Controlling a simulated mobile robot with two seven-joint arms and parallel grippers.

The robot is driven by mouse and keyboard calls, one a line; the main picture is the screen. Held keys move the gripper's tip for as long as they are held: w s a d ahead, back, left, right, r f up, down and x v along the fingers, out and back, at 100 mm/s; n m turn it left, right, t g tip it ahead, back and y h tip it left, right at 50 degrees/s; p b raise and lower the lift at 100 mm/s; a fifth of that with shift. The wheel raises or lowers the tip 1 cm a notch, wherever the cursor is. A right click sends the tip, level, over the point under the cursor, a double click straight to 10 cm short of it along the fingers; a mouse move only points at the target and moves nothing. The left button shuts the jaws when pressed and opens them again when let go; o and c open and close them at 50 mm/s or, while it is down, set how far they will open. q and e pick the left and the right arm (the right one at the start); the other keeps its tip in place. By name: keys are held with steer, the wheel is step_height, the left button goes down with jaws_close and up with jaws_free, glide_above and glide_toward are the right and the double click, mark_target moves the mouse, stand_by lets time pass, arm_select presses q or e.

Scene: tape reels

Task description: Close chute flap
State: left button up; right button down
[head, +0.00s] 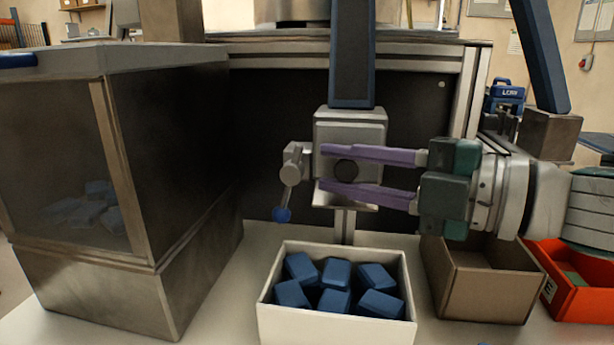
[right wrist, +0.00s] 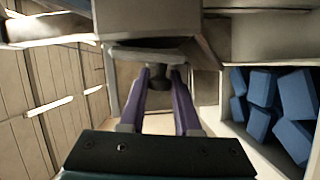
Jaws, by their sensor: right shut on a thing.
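A grey chute box (head: 350,128) sits at the lower end of a blue upright channel (head: 352,50). A round dark knob (head: 346,171) is on the front of the box, on what looks like its flap; the flap's edges are hard to make out. My right gripper (head: 322,170) comes in from the right, with its purple fingers above and below the knob. In the right wrist view the fingers are shut on the dark knob (right wrist: 158,71), under a grey plate (right wrist: 150,53). A lever with a blue tip (head: 282,214) hangs left of the box. My left gripper is not in view.
A white box (head: 335,326) with several blue blocks stands below the chute. A brown carton (head: 485,290) and an orange bin (head: 580,303) stand to the right. A large metal-framed hopper (head: 170,120) fills the left. Some worktop is clear between hopper and white box.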

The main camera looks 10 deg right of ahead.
steer(key=c, duration=0.6)
jaws_free()
steer(key=shift+c, duration=0.2)
steer(key=b+v, duration=0.1)
steer(key=v, duration=0.8)
steer(key=shift+s+d+b, duration=0.3)
steer(key=shift+b, duration=0.1)
